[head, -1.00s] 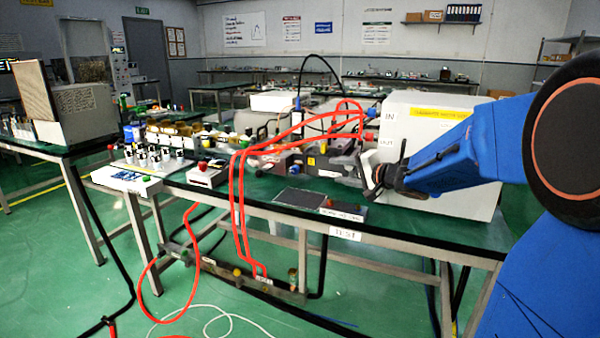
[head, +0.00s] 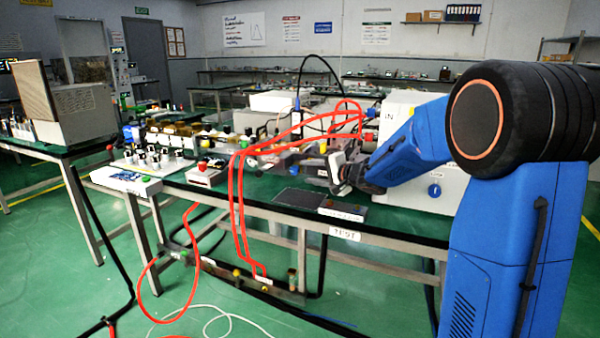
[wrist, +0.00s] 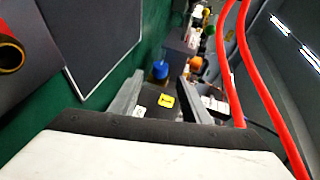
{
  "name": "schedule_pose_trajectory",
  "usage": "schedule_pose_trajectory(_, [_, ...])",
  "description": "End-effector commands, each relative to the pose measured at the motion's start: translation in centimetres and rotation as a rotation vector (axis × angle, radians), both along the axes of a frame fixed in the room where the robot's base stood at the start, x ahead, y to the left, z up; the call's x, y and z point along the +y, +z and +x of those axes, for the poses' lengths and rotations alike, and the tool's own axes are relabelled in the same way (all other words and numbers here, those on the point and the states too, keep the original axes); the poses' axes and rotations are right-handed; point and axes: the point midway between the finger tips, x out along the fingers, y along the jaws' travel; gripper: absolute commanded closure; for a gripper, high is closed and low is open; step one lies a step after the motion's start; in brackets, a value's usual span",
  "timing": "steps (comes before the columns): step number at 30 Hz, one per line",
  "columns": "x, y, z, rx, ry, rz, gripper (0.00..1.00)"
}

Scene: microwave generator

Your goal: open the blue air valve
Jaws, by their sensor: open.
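A round blue knob (head: 434,190) shows low on the front of the white box in the head view. A blue knob-like part (wrist: 160,70) shows in the wrist view, beyond and between my fingertips and clear of them. I cannot tell whether either is the air valve. My gripper (head: 338,178) is over the bench, left of the white box, near the grey equipment. In the wrist view my gripper (wrist: 158,97) is open, its two grey fingers apart with nothing held. A yellow label (wrist: 166,101) lies beyond the fingers.
The white box (head: 400,115) stands behind my arm. Red hoses (head: 240,200) hang over the bench edge and run close on the right in the wrist view (wrist: 238,75). A dark flat panel (head: 298,199) lies at the front of the bench (head: 225,190). Several small devices crowd the left.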

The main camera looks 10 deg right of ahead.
Motion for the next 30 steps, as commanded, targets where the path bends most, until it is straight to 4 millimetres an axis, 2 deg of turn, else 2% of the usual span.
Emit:
schedule_pose_trajectory(3, [1.1,-0.5,1.7,0.000,0.002,0.000,0.57])
schedule_pose_trajectory(10, [2.4,-1.2,4.0,0.000,0.001,0.000,0.57])
schedule_pose_trajectory(23, [2.8,-1.3,4.7,0.000,0.000,-0.001,0.57])
schedule_pose_trajectory(28, [2.8,-1.3,4.7,0.000,0.000,-0.001,0.95])
schedule_pose_trajectory(30, [2.8,-1.3,4.7,0.000,0.000,-0.001,0.98])
